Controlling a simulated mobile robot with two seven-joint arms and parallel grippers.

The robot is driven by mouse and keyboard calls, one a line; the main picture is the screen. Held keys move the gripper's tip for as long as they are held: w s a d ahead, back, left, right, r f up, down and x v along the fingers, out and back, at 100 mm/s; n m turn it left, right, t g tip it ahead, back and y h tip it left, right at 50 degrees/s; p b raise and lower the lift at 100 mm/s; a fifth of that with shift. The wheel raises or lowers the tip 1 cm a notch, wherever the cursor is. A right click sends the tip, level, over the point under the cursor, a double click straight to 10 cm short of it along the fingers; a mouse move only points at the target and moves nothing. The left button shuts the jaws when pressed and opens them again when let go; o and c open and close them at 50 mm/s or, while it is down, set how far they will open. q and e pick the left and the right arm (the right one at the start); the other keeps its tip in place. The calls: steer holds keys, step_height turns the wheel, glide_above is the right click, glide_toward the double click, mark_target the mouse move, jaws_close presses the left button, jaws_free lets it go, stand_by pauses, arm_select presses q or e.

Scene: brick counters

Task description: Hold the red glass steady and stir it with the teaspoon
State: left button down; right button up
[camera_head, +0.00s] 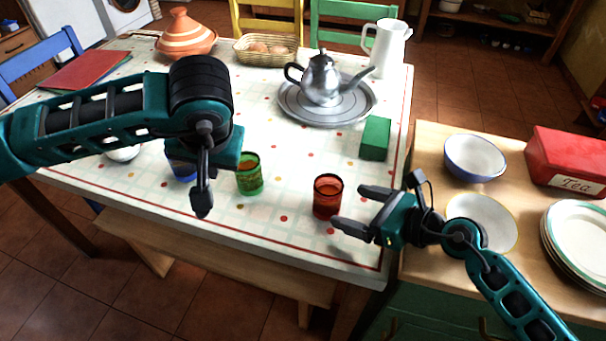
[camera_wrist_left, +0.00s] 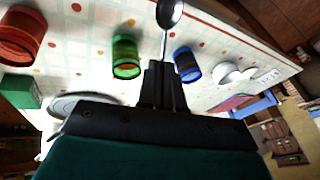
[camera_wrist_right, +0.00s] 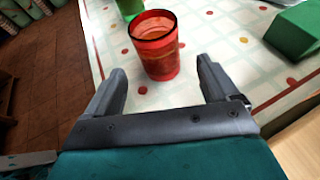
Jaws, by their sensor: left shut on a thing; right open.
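The red glass (camera_head: 327,196) stands upright near the front edge of the table; it also shows in the right wrist view (camera_wrist_right: 155,46). My right gripper (camera_head: 348,208) is open, with its fingers pointing at the glass, which stands just beyond the fingertips and not between them. My left gripper (camera_head: 202,205) is over the table, left of the green glass. In the left wrist view it is shut on the teaspoon (camera_wrist_left: 169,14), whose bowl sticks out past the fingertips. In the head view the spoon cannot be made out.
A green glass (camera_head: 249,174) and a blue glass (camera_head: 182,170) stand left of the red glass. A green box (camera_head: 375,139) lies behind my right gripper. A round metal tray (camera_head: 300,112) bears a teapot (camera_head: 321,80). Bowls and plates are on the right counter.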

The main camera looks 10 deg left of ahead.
mark_target(339, 203)
steer(key=shift+s, duration=0.1)
steer(key=shift+a, duration=0.1)
arm_select(q)
steer(key=w+d+r+n+g+h, duration=0.1)
steer(key=w+d+n+g, duration=0.1)
steer(key=d+n, duration=0.4)
steer(key=w+d+r+n+g+h, duration=0.2)
steer(key=d+n, duration=0.4)
steer(key=n, duration=0.8)
steer(key=w+d+r+n+g+h, duration=0.1)
steer(key=w+d+r+n+g, duration=0.1)
steer(key=d+n, duration=0.4)
steer(key=shift+w+d+n+g+h, duration=0.4)
steer(key=shift+n+g, duration=0.7)
steer(key=shift+n, duration=1.5)
arm_select(e)
steer(key=shift+x, duration=3.75)
arm_select(q)
steer(key=shift+a, duration=0.15)
arm_select(e)
steer(key=shift+c, duration=0.4)
